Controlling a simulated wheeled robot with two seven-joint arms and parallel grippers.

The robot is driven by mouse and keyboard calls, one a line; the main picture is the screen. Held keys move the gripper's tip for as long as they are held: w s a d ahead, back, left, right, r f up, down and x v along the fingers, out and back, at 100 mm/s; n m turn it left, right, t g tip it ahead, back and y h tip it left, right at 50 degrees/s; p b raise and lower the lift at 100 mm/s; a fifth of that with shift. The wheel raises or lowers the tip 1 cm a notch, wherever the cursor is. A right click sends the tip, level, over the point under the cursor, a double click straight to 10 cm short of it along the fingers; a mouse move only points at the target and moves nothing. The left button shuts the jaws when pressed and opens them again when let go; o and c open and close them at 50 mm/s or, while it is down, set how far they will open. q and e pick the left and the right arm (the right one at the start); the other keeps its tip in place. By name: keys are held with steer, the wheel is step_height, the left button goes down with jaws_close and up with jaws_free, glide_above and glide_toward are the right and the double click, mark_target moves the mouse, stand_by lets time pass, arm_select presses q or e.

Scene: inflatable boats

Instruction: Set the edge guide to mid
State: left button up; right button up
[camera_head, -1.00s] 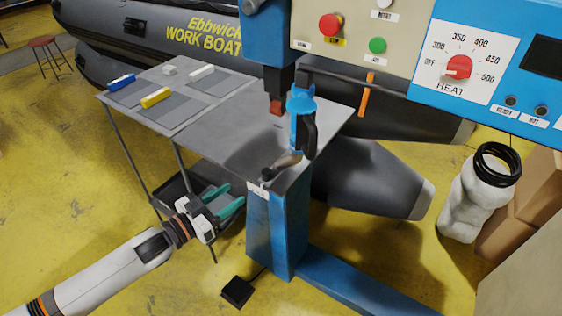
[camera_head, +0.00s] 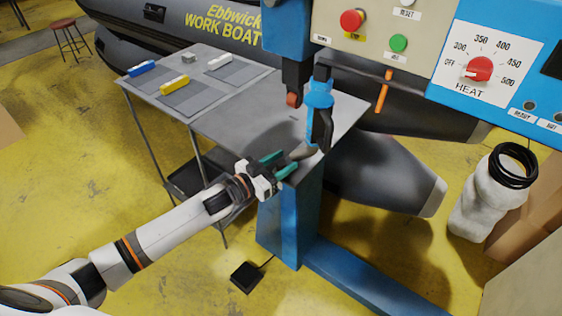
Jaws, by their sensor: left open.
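My left gripper (camera_head: 288,160), with teal fingers, is open at the near corner of the grey work table, just left of the pale nozzle (camera_head: 302,152) under the blue tool with a black handle (camera_head: 319,112). A small dark knob stood at this table corner above a white label; my fingers now cover that spot, so I cannot tell whether they touch it. No readable marking names the edge guide, so I cannot tell its setting. My right gripper is not in view.
The grey table (camera_head: 245,118) holds blue, yellow and white-topped pieces on its far left. A blue post (camera_head: 288,225) stands below the table corner. An orange bar (camera_head: 382,92) hangs under the control box. A black pedal (camera_head: 246,277) lies on the yellow floor.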

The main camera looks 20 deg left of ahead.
arm_select(q)
steer(key=shift+c, duration=0.5)
jaws_close()
steer(key=shift+w+a+r, duration=0.15)
steer(key=shift+w+a, duration=0.15)
steer(key=shift+a, duration=0.5)
steer(key=shift+o, duration=0.5)
jaws_free()
